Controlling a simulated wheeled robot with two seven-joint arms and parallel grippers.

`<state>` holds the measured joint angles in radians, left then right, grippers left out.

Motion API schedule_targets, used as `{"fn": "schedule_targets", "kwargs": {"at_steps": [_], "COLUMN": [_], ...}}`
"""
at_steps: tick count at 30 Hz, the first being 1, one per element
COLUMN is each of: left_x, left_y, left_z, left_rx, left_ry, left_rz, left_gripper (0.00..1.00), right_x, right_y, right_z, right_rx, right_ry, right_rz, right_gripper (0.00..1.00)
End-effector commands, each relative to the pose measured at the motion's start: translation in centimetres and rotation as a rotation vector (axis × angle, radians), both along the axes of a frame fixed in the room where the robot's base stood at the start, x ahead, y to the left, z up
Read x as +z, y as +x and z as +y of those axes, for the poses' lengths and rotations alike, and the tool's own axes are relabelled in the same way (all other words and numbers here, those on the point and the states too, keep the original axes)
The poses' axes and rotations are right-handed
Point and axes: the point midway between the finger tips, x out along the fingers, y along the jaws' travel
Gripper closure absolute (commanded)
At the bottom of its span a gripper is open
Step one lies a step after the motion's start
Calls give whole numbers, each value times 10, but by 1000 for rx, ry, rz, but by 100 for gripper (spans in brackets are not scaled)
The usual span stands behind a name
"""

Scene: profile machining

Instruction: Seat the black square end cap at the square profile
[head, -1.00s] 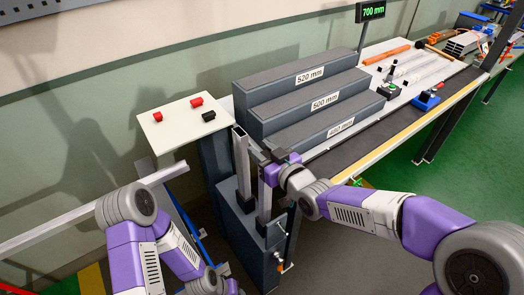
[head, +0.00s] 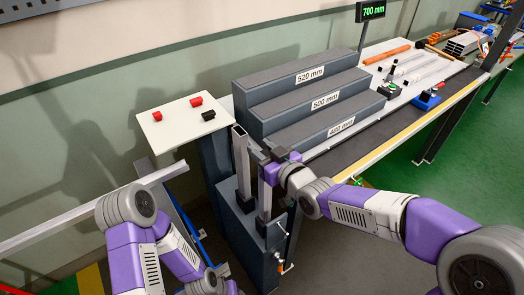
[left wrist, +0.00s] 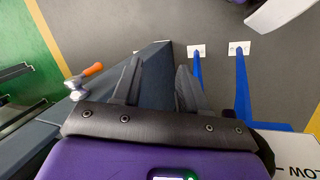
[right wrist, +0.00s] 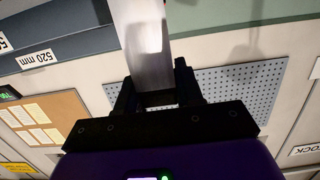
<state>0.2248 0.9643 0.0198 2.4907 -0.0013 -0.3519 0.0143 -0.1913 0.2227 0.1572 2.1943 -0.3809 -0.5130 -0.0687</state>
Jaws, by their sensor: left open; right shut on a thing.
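The black square end cap (head: 208,115) lies on the small pale table, near two red caps. The square profile (head: 241,152) stands upright at the dark stand, its top end open. My right gripper (head: 260,151) is beside the profile's upper part. In the right wrist view the profile (right wrist: 141,40) runs between the fingers (right wrist: 155,88), which are shut on it near one end; the contact is partly hidden. My left gripper (left wrist: 158,85) is open and empty in the left wrist view, above the floor; its fingers are hard to make out in the head view.
The pale table (head: 160,137) holds red caps (head: 196,101). Dark steps (head: 300,85) with length labels rise behind the profile. A long bar (head: 70,218) crosses the left side. The dark stand (head: 232,215) is below the profile. Blue legs (left wrist: 243,95) show near my left gripper.

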Motion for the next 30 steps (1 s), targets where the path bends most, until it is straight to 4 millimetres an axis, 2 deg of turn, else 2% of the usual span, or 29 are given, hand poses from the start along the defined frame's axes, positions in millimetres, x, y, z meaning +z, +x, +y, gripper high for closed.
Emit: {"fn": "schedule_targets", "kwargs": {"at_steps": [1, 7, 8, 13, 23, 30], "left_x": [-2, -1, -1, -1, 0, 7], "left_y": [0, 0, 0, 0, 0, 0], "left_z": [0, 0, 0, 0, 0, 0], "left_rx": [0, 0, 0, 0, 0, 0], "left_ry": [0, 0, 0, 0, 0, 0], "left_rz": [0, 0, 0, 0, 0, 0], "left_gripper": [57, 57, 57, 57, 57, 57], "right_x": [-9, -8, -8, -5, -1, 5], "right_y": [-1, -1, -1, -1, -3, -30], "right_z": [0, 0, 0, 0, -2, -23], "right_rx": [1, 1, 1, 1, 0, -3], "right_ry": [-8, -8, -8, -7, -3, -4], "right_rz": [19, 19, 19, 13, 6, 5], "right_gripper": [92, 92, 59, 34, 34, 34]}}
